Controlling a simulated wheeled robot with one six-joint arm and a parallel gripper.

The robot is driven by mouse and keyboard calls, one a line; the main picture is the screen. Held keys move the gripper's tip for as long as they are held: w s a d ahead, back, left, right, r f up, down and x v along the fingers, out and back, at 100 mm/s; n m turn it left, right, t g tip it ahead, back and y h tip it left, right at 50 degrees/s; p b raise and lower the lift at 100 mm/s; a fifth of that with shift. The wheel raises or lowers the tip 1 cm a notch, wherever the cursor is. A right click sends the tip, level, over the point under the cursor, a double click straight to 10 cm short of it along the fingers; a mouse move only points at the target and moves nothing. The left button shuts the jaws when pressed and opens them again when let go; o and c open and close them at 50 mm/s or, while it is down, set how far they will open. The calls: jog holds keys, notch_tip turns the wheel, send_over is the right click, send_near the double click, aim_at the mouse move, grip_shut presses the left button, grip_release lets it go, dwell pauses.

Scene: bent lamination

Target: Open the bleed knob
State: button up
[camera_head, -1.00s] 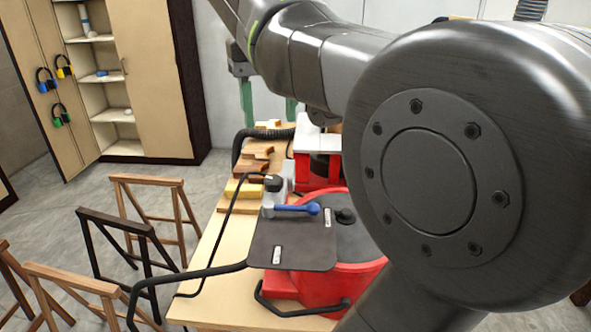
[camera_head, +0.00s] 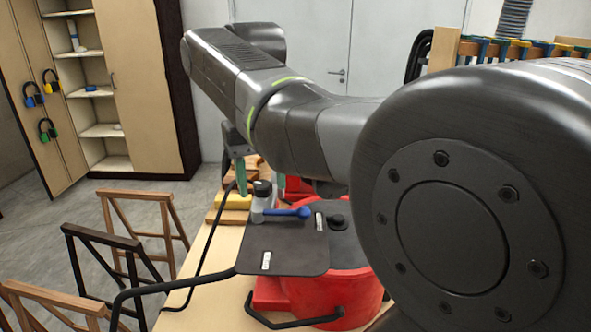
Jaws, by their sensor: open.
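A red round pot (camera_head: 335,298) with a dark lid stands on the wooden bench, partly behind a dark plate (camera_head: 285,246). A black knob (camera_head: 337,222) is on its lid. A grey fitting with a black round cap (camera_head: 262,188) and a blue lever (camera_head: 289,212) stands at the plate's back edge. I cannot tell for sure which black knob is the bleed knob. My gripper (camera_head: 260,179) has green fingers, open and pointing down. In the picture they lie on either side of the black cap; I cannot tell their depth from it. My forearm hides part of the right finger.
Wooden pieces and a yellow block (camera_head: 234,201) lie behind the fitting. Wooden trestles (camera_head: 140,235) stand on the floor at left. My large arm joint blocks the right side of the view.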

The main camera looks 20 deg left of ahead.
aim_at(262, 184)
jog(key=c, duration=1)
jog(key=shift+o, duration=0.2)
jog(key=shift+r+n+p, duration=0.25)
jog(key=shift+n+p, duration=0.75)
jog(key=shift+p, duration=0.1)
jog(key=shift+f+n+p, duration=0.15)
jog(key=shift+n+p, duration=0.25)
jog(key=shift+n, duration=0.6)
jog(key=o, duration=1)
jog(key=shift+c, duration=0.2)
notch_tip(262, 184, up, 14)
jog(key=p, duration=0.1)
jog(key=shift+p, duration=0.35)
